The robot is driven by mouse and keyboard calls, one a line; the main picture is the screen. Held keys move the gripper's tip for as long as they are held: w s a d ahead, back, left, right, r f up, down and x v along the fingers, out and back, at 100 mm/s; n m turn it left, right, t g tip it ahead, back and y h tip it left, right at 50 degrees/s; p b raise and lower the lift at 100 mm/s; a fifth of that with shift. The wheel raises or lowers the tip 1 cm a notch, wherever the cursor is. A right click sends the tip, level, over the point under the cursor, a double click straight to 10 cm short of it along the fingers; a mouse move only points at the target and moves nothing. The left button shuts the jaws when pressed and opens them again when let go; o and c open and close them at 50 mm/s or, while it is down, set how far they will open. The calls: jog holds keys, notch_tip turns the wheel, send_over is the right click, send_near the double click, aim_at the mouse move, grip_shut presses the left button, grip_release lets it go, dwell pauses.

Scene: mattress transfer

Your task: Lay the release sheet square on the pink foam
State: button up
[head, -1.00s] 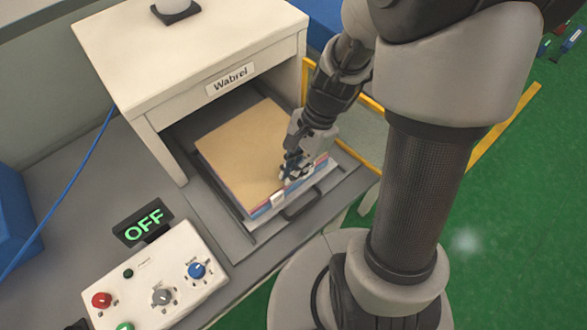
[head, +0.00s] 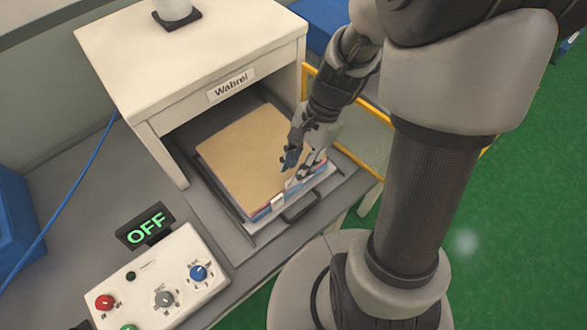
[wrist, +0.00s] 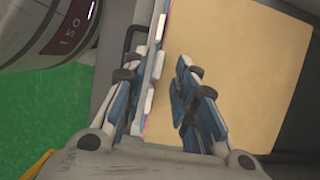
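The tan release sheet (head: 240,155) lies flat on top of a layered stack inside the press opening. It fills much of the wrist view (wrist: 250,70). The pink foam shows only as a thin edge under the sheet, along the stack's side (wrist: 166,28); the rest is hidden. The sheet's edges look about parallel to the stack's edges. My gripper (head: 296,171) is at the front right edge of the stack. In the wrist view its fingers (wrist: 167,62) are spread, one over the sheet and one outside the edge. I see nothing gripped between them.
The white press housing (head: 190,60) stands over and behind the stack. A dark handle (head: 300,207) sits at the tray front. A control box (head: 165,280) and a display reading OFF (head: 145,225) are at front left. A yellow rail (head: 345,90) runs on the right.

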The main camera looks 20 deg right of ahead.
jog(key=s+p+v, duration=0.1)
jog(key=p+v, duration=0.2)
jog(key=v, duration=0.5)
jog(key=s+a+r+n+t+h, duration=0.2)
jog(key=s+r+n+t, duration=0.1)
jog(key=r+n, duration=0.3)
jog(key=s+a+r+n+t+h, duration=0.2)
jog(key=s+r+n+t, duration=0.1)
jog(key=s+r+n, duration=0.3)
jog(key=shift+r+n, duration=0.7)
jog(key=shift+n, duration=0.5)
jog(key=shift+w, duration=0.1)
